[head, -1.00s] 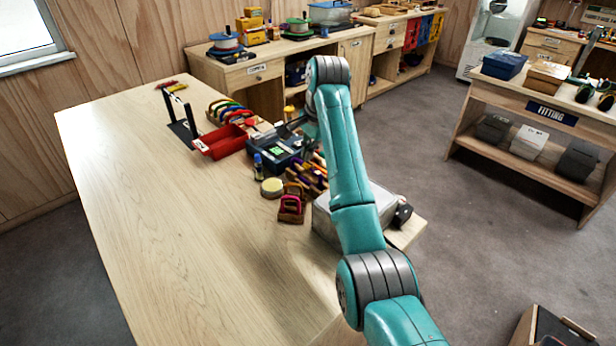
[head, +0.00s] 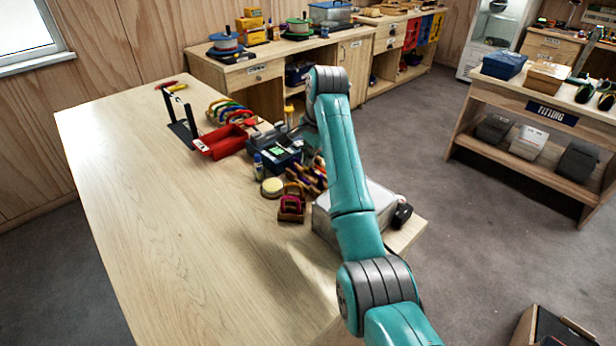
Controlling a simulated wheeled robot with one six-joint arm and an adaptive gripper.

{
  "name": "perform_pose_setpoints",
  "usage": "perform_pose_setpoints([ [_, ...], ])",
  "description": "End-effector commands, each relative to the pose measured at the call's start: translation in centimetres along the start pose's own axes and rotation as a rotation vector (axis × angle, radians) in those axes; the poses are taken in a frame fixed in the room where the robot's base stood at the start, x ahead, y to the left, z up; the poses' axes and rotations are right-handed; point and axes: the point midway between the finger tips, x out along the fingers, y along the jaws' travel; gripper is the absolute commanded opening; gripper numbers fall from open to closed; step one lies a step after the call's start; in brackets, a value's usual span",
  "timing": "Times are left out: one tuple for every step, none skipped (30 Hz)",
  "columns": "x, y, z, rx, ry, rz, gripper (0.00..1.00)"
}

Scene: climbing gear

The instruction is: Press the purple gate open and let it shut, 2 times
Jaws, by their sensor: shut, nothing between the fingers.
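I cannot make out a purple gate for certain. A row of coloured carabiner-like loops (head: 226,110) stands at the far side of the bench, too small to tell gates. A small brown holder (head: 291,215) with a magenta piece (head: 291,204) sits near the bench's right side; what the piece is, I cannot tell. My gripper (head: 291,134) is only partly seen, dark and small, left of my wrist and above the blue case (head: 280,158). It looks shut and empty. Whether it touches anything is unclear.
A red tray (head: 222,143) and a black stand with a bar (head: 181,122) are at the far left. A yellow-topped round tin (head: 272,187), a small bottle (head: 258,164) and a grey box (head: 376,203) crowd the right side. The bench's (head: 170,230) left and front are clear.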

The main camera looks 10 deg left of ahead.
Motion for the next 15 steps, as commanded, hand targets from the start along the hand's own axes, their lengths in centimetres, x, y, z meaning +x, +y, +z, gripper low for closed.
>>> perform_pose_setpoints([
  [0.2,0.1,0.0,0.0,-0.001,0.002,0.0],
  [0.3,0.1,0.0,0.0,-0.001,0.002,0.0],
  [0.5,0.1,0.0,0.0,-0.001,0.002,0.0],
  [0.5,0.2,0.0,0.0,-0.001,0.003,0.0],
  [0.6,0.2,0.0,0.0,-0.002,0.003,0.0],
  [0.7,0.2,0.0,0.0,-0.002,0.003,0.0],
  [0.8,0.3,0.0,0.0,-0.002,0.004,0.0],
  [0.9,0.3,0.0,0.0,-0.002,0.004,0.0],
  [1.0,0.3,0.0,0.001,-0.002,0.004,0.0],
  [1.1,0.4,0.1,0.001,-0.003,0.005,0.0],
  [1.2,0.4,0.1,0.001,-0.003,0.005,0.0],
  [1.3,0.4,0.0,0.001,-0.003,0.005,0.0],
  [1.2,0.4,0.0,0.001,-0.003,0.005,0.0],
  [1.2,0.4,0.0,0.001,-0.003,0.005,0.0],
  [1.1,0.4,0.0,0.001,-0.002,0.005,0.0],
])
